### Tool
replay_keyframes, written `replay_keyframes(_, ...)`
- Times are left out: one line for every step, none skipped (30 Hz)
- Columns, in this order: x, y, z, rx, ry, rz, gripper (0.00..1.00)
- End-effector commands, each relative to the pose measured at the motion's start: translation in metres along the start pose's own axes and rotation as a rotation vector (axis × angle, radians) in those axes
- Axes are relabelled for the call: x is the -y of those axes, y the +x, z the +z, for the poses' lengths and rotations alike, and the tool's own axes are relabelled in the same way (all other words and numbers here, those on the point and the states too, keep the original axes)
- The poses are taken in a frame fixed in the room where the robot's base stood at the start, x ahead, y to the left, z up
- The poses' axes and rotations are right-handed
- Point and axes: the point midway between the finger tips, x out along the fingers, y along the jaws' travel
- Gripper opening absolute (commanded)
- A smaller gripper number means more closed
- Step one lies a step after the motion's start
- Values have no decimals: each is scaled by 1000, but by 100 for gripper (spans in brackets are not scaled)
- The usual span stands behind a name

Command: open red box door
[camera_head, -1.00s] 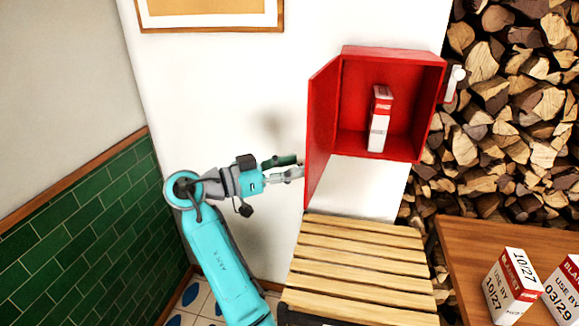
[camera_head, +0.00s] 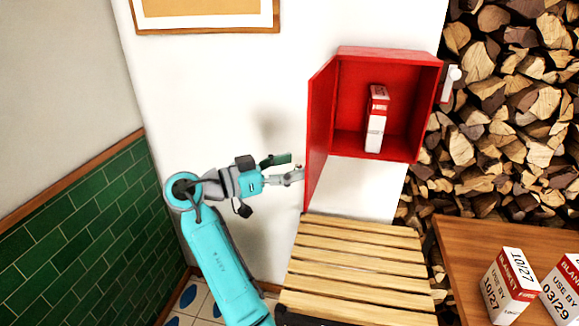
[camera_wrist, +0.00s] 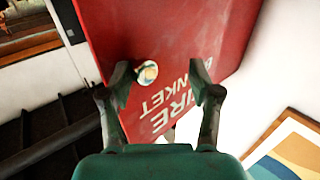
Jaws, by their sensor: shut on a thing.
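The red box (camera_head: 388,54) is fixed to the white wall, its front uncovered. Its red door (camera_head: 319,135) stands swung out wide on the left side, seen nearly edge-on. A red and white carton (camera_head: 376,120) stands inside the box. My gripper (camera_head: 297,176) is at the door's outer face, near its lower free edge. In the wrist view, the door (camera_wrist: 190,40) fills the upper middle with white lettering. A round pale knob (camera_wrist: 147,72) shows between my fingertips (camera_wrist: 165,90), closer to the left one. My gripper is shut on the door's side; the exact contact is unclear.
A slatted wooden surface (camera_head: 358,262) lies below the box. A brown table (camera_head: 460,255) with cartons (camera_head: 509,285) is at the right, before stacked firewood (camera_head: 500,130). A framed picture (camera_head: 206,16) hangs at upper left.

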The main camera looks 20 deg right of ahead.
Motion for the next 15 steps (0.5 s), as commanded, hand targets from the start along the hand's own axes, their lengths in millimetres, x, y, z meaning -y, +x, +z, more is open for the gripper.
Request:
replay_keyframes(1,-1,1,1,-3,-2,52)
replay_keyframes(1,-3,1,1,-3,-2,52)
replay_keyframes(1,-6,1,1,-3,-3,52)
replay_keyframes(1,-9,1,1,-3,-3,52)
replay_keyframes(1,-13,1,1,-2,-4,52)
replay_keyframes(1,-19,0,0,-2,-4,52)
replay_keyframes(1,-24,0,0,-1,-4,52)
replay_keyframes(1,-30,0,0,-1,-4,52)
replay_keyframes(1,-38,0,0,-1,-4,52)
replay_keyframes(1,-44,0,0,-1,-4,52)
replay_keyframes(1,-50,0,0,-1,-5,52)
replay_keyframes(1,-59,0,0,0,-4,52)
replay_keyframes(0,-65,0,-1,0,-3,52)
replay_keyframes(1,-71,0,-1,-1,-4,52)
replay_keyframes(1,-78,0,0,0,-4,52)
